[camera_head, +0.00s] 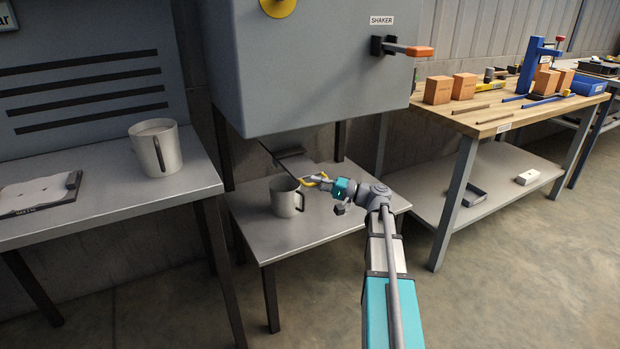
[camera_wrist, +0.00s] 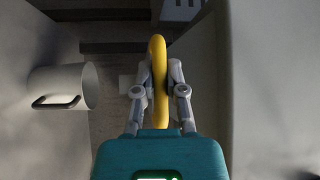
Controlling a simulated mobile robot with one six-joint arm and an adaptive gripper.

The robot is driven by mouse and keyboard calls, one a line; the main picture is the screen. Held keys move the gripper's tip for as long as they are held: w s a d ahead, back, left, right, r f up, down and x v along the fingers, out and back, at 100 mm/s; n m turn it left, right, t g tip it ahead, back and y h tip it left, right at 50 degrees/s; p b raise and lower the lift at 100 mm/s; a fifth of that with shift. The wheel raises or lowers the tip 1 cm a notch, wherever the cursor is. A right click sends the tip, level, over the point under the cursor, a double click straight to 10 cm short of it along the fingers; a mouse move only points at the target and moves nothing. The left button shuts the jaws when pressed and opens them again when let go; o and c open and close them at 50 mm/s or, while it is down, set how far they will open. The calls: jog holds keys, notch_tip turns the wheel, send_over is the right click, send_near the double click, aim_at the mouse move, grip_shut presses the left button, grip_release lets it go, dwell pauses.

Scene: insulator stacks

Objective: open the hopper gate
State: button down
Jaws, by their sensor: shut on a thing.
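My gripper (camera_head: 320,181) is low under the front of the large grey hopper box (camera_head: 310,85), just right of a metal mug. In the wrist view, its two fingers (camera_wrist: 160,88) are shut on a yellow ring-shaped handle (camera_wrist: 158,55) from both sides. The handle also shows as a small yellow piece at the fingertips in the head view (camera_head: 311,184). A dark chute or plate (camera_head: 283,148) shows under the box. The gate itself, and where the handle joins it, cannot be made out.
The mug (camera_head: 284,198) stands upright on a low metal table (camera_head: 330,215); the wrist view shows it at left (camera_wrist: 65,88). An orange-tipped lever (camera_head: 412,49), labelled SHAKER, sticks out of the box. A second mug (camera_head: 156,150) stands on the left bench. A wooden workbench (camera_head: 480,120) is at right.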

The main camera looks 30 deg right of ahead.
jog(key=c, duration=0.7)
grip_release()
jog(key=shift+w, duration=0.1)
